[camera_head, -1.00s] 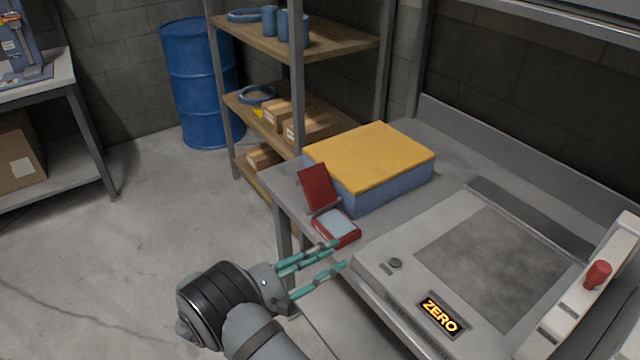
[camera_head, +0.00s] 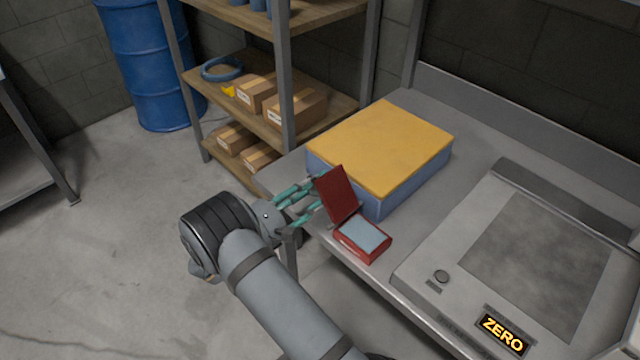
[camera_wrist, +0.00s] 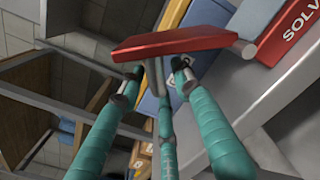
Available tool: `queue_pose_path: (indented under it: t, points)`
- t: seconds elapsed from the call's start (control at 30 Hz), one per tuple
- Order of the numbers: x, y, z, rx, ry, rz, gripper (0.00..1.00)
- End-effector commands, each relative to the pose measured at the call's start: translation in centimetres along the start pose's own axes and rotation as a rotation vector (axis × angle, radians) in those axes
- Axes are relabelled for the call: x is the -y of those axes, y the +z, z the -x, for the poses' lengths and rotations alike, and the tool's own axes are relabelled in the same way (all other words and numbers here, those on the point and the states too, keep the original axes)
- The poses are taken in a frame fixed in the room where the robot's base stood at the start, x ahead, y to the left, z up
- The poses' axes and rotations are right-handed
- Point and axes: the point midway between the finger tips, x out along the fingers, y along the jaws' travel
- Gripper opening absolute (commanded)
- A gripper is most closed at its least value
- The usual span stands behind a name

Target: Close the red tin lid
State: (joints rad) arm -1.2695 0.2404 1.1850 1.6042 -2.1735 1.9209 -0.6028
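The red tin (camera_head: 352,247) stands near the front edge of the grey bench, with a pale blue inside showing. Its red lid (camera_head: 338,195) is open, raised steeply and leaning back on the left side of the tin. My gripper (camera_head: 313,196) has teal fingers and is just left of the lid, on its outer side. In the wrist view the lid (camera_wrist: 180,42) lies across and just beyond the fingertips, seen nearly edge-on. The tin's lettered side (camera_wrist: 293,38) shows at the upper right. The fingers are spread with nothing between them. I cannot tell whether they touch the lid.
A blue box with a yellow top (camera_head: 385,145) sits close behind the tin. A grey machine with a ZERO label (camera_head: 503,331) fills the bench to the right. A shelf with cartons (camera_head: 295,108) and a blue drum (camera_head: 148,70) stand at the back left.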

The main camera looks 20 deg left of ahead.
Motion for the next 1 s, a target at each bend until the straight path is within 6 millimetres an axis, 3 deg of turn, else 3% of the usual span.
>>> queue_pose_path:
  t: [0.4,1.0]
  points:
    - [0.01,-0.02,-0.91,0.0,0.0,-0.001,0.32]
    - [0.0,0.0,-0.88,0.0,0.0,-0.001,0.0]
